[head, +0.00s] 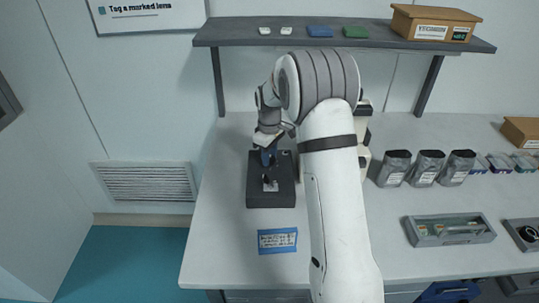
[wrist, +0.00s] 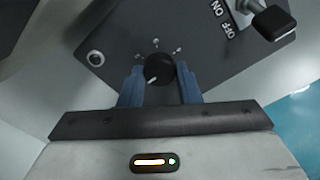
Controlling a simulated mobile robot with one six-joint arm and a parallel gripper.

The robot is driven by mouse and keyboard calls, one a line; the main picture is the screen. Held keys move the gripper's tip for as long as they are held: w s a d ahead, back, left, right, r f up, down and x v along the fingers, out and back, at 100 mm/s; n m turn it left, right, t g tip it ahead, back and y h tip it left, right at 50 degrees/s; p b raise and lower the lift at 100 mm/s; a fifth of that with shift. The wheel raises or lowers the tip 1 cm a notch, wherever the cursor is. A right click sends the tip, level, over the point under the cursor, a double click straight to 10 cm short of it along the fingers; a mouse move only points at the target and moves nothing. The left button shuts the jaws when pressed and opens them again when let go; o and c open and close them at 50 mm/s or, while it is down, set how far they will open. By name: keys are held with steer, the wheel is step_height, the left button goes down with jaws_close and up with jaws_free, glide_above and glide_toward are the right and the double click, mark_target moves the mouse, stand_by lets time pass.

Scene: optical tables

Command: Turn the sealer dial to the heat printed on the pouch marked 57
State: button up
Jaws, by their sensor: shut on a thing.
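The sealer (head: 284,197) is a dark box on the table below my arm. In the wrist view its dark panel (wrist: 120,38) shows a round black dial (wrist: 158,70) with a light pointer line and small marks around it. My gripper (wrist: 160,86) has its two blue fingers on both sides of the dial, shut on it. In the head view the gripper (head: 267,157) is over the far part of the sealer. Several grey pouches (head: 427,167) stand upright to the right; their print is too small to read, so I cannot tell which is marked 57.
A black-tipped switch lever (wrist: 270,20) beside ON/OFF lettering sits on the panel. A blue-edged note (head: 277,240) lies in front of the sealer. A grey tray (head: 449,230) lies to the right. A shelf (head: 240,35) with a cardboard box (head: 434,22) is above.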

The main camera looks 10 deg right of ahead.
steer(key=shift+m, duration=0.4)
steer(key=shift+c, duration=0.2)
steer(key=m+b, duration=0.1)
steer(key=m, duration=0.3)
steer(key=shift+d+m, duration=0.1)
steer(key=shift+m, duration=0.2)
steer(key=m+b, duration=0.1)
steer(key=m, duration=0.5)
steer(key=shift+m, duration=0.3)
steer(key=o, duration=1)
steer(key=shift+c, duration=0.2)
steer(key=shift+r, duration=0.1)
step_height(320, 180, up, 7)
steer(key=shift+w+f+b, duration=0.1)
steer(key=shift+b, duration=0.25)
steer(key=shift+r, duration=0.4)
